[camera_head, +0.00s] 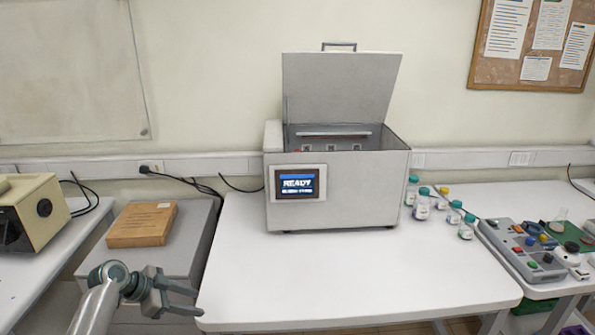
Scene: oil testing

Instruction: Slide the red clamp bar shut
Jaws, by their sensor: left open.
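A grey box-shaped machine (338,195) stands on the white table, its lid (340,88) raised. Its screen (297,185) reads READY. Inside the open top, a pale bar with a dark reddish underside (334,134) runs across the back. Small reddish marks sit below it; I cannot tell which part is the red clamp bar. The front wall hides the lower interior. My left gripper (197,301) is open and empty, low at the left near the table's front left edge, well apart from the machine. My right gripper is not in view.
Several small bottles with coloured caps (422,207) stand close to the machine's right side. A control box with buttons (522,250) is farther right. A wooden block (142,224) lies on a grey cabinet at left. The white table (350,280) is clear before the machine.

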